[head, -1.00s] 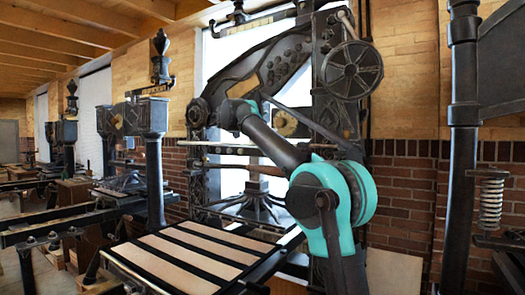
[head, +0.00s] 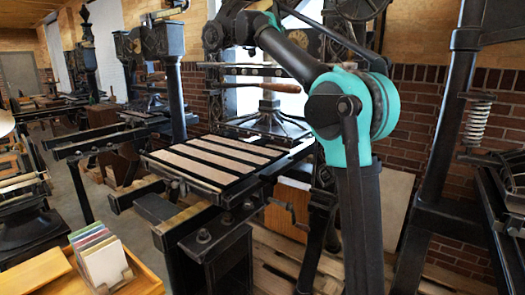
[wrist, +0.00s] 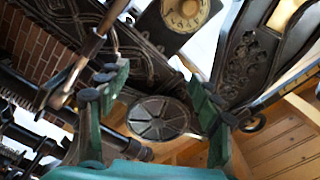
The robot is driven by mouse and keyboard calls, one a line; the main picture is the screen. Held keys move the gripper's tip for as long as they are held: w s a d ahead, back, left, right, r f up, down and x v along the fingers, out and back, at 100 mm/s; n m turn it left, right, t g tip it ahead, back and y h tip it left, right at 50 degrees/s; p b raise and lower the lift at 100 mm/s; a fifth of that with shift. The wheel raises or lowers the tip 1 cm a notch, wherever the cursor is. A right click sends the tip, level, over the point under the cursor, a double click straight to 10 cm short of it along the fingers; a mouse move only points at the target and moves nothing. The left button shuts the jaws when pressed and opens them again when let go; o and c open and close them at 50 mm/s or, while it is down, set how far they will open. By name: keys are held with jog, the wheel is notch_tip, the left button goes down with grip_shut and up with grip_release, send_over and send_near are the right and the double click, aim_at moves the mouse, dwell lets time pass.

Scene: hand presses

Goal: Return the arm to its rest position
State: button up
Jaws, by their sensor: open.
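My arm (head: 345,110), teal and dark grey, rises at the right of the head view and bends toward the upper left, in front of a black hand press (head: 268,118). Its far end runs to the top of the head view, and my gripper's fingers cannot be made out there. In the wrist view my gripper (wrist: 155,92) has its two green fingers wide apart. Nothing is held between them. Beyond the fingers are a dark spoked wheel (wrist: 158,118), a round dial (wrist: 185,12) and ornate dark ironwork (wrist: 262,45) of a press.
The press bed (head: 205,143) with pale strips lies left of my arm. A wooden bar handle (head: 255,84) crosses the press. A wooden tray (head: 148,281) with coloured cards (head: 103,262) is at the lower left. Another press (head: 455,215) stands close on the right.

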jog(key=s+a+f+n+t+y, duration=0.1)
jog(key=a+f+n+t+y, duration=0.1)
jog(key=f+n+y, duration=0.55)
jog(key=a+f+n+t+y, duration=0.2)
jog(key=f+n+y, duration=0.45)
jog(key=f, duration=0.25)
jog(key=s+d+f+n+g, duration=0.25)
jog(key=s+f, duration=0.25)
jog(key=f, duration=0.5)
jog(key=s+d+f+n+g, duration=0.1)
jog(key=s+f+n+g, duration=0.15)
jog(key=s+f, duration=0.6)
jog(key=s+d+f+g+h, duration=0.25)
jog(key=s+d+f, duration=0.25)
jog(key=s+f, duration=0.65)
jog(key=s+d+f+g+h, duration=0.1)
jog(key=s+d+f+g, duration=0.45)
jog(key=f, duration=0.95)
jog(key=s+f, duration=0.3)
jog(key=s, duration=0.4)
jog(key=s+f+g, duration=0.1)
jog(key=s+f, duration=0.3)
jog(key=s, duration=0.4)
jog(key=shift+d, duration=0.2)
